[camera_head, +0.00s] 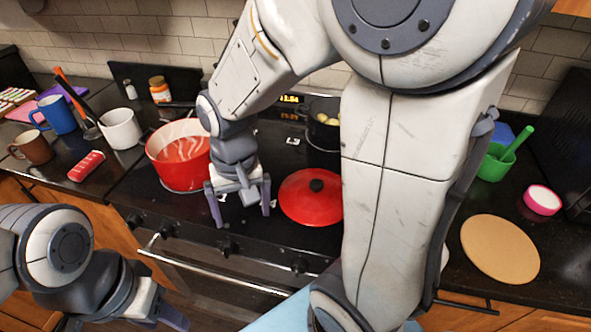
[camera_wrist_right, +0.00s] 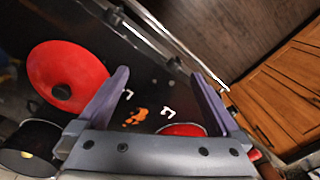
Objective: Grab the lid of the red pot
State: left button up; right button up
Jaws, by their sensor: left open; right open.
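The red lid (camera_head: 305,203) with a black knob lies flat on the black stovetop, its right edge hidden behind my right arm. The lid (camera_wrist_right: 80,70) also shows at the left of the right wrist view. The red pot (camera_head: 182,170) stands uncovered to the left of the lid and looks red inside. My right gripper (camera_head: 243,216) is open and empty, pointing down between the pot and the lid, apart from the knob.
A black pot (camera_head: 325,118) with yellow items stands behind the lid, partly hidden by my right arm. The oven handle (camera_head: 205,277) runs along the front. A round board (camera_head: 499,248) lies right.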

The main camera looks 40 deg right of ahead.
jog(key=w+d+r+m+p, duration=0.1)
jog(key=w+d+m, duration=0.15)
jog(key=d, duration=0.25)
jog(key=w+d+r+m+p, duration=0.1)
jog(key=d+m+p, duration=0.1)
jog(key=d+m, duration=0.3)
jog(key=m+p, duration=0.2)
jog(key=m, duration=0.3)
send_over(316, 184)
jog(key=shift+s+f+h, duration=0.15)
jog(key=shift+f, duration=0.4)
jog(key=shift+s+f+h, duration=0.15)
jog(key=shift+f, duration=0.35)
notch_tip(316, 184, down, 4)
jog(key=shift+r, duration=0.2)
jog(key=shift+w+f+n+p, duration=0.15)
jog(key=shift+f+n+p, duration=0.1)
jog(key=shift+f+p, duration=0.5)
jog(key=f, duration=0.4)
jog(key=shift+w+d+f+p, duration=0.1)
jog(key=shift+w+f+p, duration=0.1)
jog(key=shift+p, duration=0.15)
pick_arm(q)
notch_tip(316, 184, up, 9)
jog(key=shift+f, duration=0.1)
pick_arm(e)
grip_shut()
